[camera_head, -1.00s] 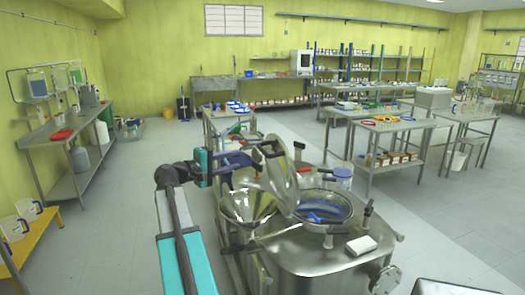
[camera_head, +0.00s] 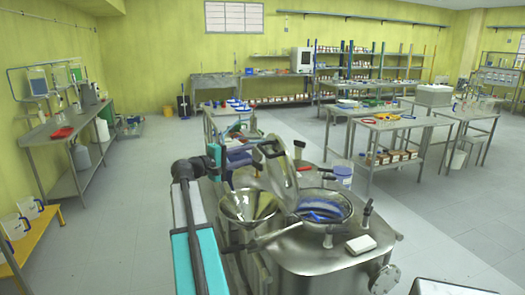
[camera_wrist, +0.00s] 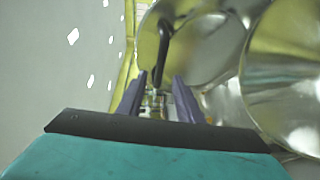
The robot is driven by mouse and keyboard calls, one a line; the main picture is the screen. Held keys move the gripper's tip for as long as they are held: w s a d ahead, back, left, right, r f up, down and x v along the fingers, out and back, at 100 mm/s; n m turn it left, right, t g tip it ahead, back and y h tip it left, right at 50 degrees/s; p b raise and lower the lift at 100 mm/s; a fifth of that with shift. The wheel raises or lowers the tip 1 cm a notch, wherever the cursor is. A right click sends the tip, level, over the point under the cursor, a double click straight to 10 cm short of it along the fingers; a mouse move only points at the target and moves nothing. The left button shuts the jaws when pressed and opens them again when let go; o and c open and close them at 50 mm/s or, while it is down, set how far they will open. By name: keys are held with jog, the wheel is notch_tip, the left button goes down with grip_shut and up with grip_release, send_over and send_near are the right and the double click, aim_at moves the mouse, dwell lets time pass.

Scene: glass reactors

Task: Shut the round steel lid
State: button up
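The round steel lid (camera_head: 279,178) stands raised and tilted beside the round opening (camera_head: 324,207) on top of the steel reactor (camera_head: 305,250). Blue shows inside the opening. The lid's dark handle (camera_head: 270,149) is on its upper left side. My gripper (camera_head: 238,147) is left of the lid near this handle. In the wrist view, my gripper (camera_wrist: 160,78) has its two purple fingers apart with nothing clearly between them. The dark handle (camera_wrist: 162,50) shows just ahead of the fingertips, and I cannot tell how far.
A steel funnel (camera_head: 247,206) is left of the opening, below my gripper. A dark-handled clamp (camera_head: 367,215) and a white block (camera_head: 361,244) are at the right on the reactor top. A blue-lidded jar (camera_head: 343,177) is behind. Open floor lies to the right.

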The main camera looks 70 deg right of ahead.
aim_at(263, 149)
jog(key=p+x, duration=0.2)
jog(key=x, duration=0.7)
jog(key=shift+s+d, duration=0.1)
jog(key=shift+s, duration=0.05)
grip_shut()
jog(key=shift+f, duration=0.1)
jog(key=shift+s, duration=0.1)
